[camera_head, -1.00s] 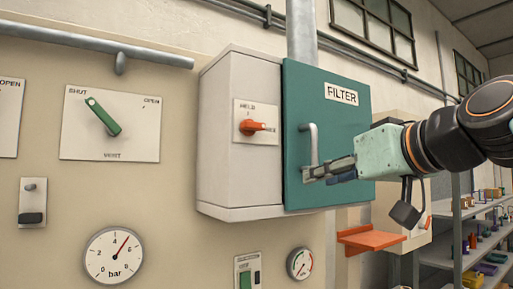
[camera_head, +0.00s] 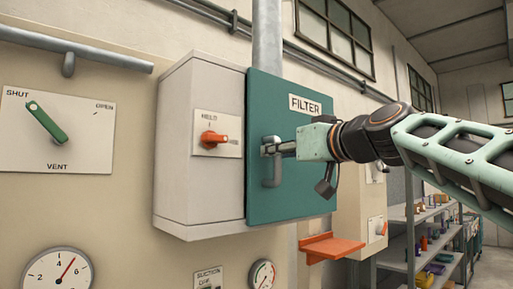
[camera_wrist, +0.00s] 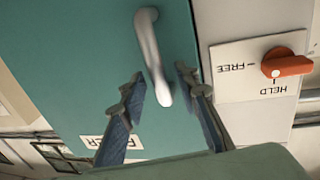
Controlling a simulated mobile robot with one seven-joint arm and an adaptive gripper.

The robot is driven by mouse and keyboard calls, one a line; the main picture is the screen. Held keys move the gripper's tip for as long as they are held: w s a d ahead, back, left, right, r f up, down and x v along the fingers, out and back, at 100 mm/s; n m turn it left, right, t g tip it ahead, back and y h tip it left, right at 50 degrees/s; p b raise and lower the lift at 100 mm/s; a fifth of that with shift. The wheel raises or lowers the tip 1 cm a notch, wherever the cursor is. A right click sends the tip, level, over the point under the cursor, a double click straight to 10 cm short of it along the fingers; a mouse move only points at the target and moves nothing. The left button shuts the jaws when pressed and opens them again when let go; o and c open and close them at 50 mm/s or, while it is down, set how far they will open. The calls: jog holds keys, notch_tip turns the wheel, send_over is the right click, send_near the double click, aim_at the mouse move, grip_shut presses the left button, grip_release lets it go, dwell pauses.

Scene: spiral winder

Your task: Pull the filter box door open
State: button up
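The teal filter box door (camera_head: 310,185), labelled FILTER, sits flush against the pale box (camera_head: 195,85) and looks closed. Its upright metal bar handle (camera_head: 272,175) is on the door's left side. My gripper (camera_head: 268,149) is at the handle's upper end in the head view. In the wrist view my gripper (camera_wrist: 157,85) is open, its two fingers apart on either side of one end of the handle (camera_wrist: 148,40). I cannot tell whether a finger touches it.
A green vent lever (camera_head: 44,120) on the left panel points to SHUT. A pressure gauge (camera_head: 58,275) is below it. An orange ledge (camera_head: 332,247) juts out below and right of the door. Shelves with small items (camera_head: 410,255) stand at the right.

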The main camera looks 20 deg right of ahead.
jog(key=shift+w, duration=0.35)
jog(key=shift+c, duration=0.6)
grip_shut()
